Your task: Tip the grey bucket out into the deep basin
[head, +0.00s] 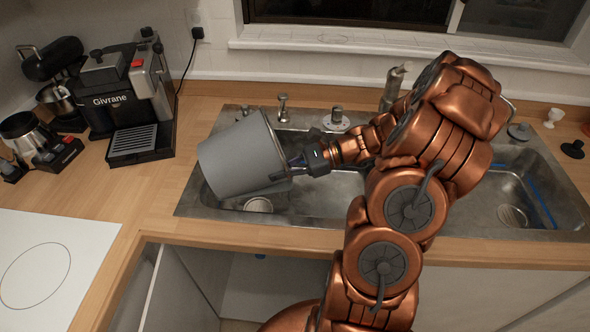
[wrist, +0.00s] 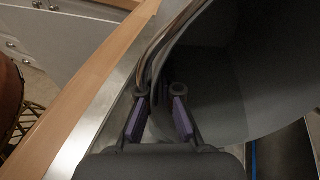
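The grey bucket (head: 238,158) is tilted far over above the left basin (head: 300,205) of the metal sink. Its rim is toward my gripper (head: 292,168). In the wrist view the two fingers of my gripper (wrist: 160,108) sit on either side of the bucket's rim, shut on its wall. The wrist view also shows the inside of the bucket (wrist: 225,75), which is dark; I cannot make out any contents. The right basin (head: 512,180) has a drain and a blue line along its wall. I cannot tell from the pictures which basin is deeper.
Taps (head: 283,108) stand along the sink's back edge. A black coffee machine (head: 125,100) stands left of the sink, with a grinder (head: 38,140) beside it. A white hob (head: 45,265) lies at the front left. A cabinet below the sink (head: 265,285) is open.

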